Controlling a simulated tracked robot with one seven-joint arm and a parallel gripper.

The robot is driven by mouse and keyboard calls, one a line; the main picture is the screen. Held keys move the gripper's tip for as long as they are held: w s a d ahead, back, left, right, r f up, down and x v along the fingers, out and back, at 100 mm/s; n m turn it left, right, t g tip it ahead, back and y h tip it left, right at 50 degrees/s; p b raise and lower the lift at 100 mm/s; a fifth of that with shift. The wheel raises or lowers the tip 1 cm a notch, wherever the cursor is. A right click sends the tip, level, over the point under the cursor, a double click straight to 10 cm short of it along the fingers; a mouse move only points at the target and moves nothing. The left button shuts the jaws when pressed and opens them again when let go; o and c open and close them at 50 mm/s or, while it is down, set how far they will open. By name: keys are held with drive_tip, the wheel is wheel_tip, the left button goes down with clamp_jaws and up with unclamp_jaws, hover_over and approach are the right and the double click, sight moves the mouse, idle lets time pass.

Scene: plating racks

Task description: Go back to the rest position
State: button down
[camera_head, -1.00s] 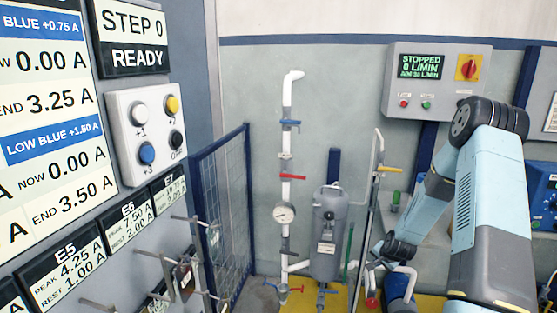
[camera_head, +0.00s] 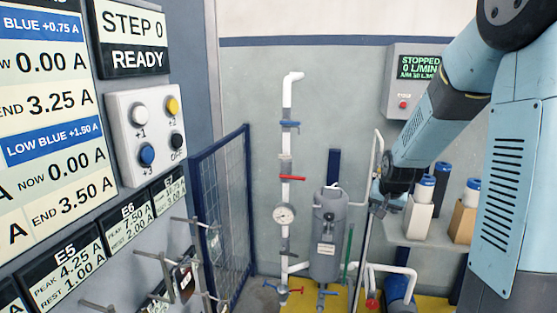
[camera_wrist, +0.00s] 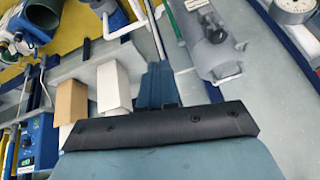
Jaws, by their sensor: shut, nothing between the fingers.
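My gripper (camera_wrist: 157,70) shows in the wrist view as two dark blue fingers close together beyond a black bar, with nothing between them. In the head view my arm comes down from the upper right, and its dark wrist end is beside the thin upright pipe, in front of the wall. The fingers are hard to make out there. I cannot tell from the pictures how close they are to the pipe.
A grey tank (camera_head: 327,235) and white piping with a gauge (camera_head: 284,214) stand at the back. White and tan blocks with blue-capped containers (camera_head: 426,188) are on a shelf at right. A button box (camera_head: 147,135) and rack hooks (camera_head: 183,280) are at left. A blue mesh fence (camera_head: 222,210) stands between.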

drive_tip(key=s+a+r+n, duration=0.1)
drive_tip(key=s+a+r, duration=0.1)
drive_tip(key=s+r, duration=0.45)
drive_tip(key=s+a+r+n, duration=0.1)
drive_tip(key=s+a+r, duration=0.2)
drive_tip(key=s+r, duration=0.35)
drive_tip(key=s+a+r+n, duration=0.1)
drive_tip(key=s+r, duration=0.1)
drive_tip(key=s, duration=0.6)
drive_tip(key=s+a+r+n, duration=0.1)
drive_tip(key=s+r, duration=0.1)
drive_tip(key=s, duration=0.6)
drive_tip(key=shift+s+n+y, duration=0.3)
drive_tip(key=shift+s+a+r, duration=0.1)
drive_tip(key=shift+s, duration=0.05)
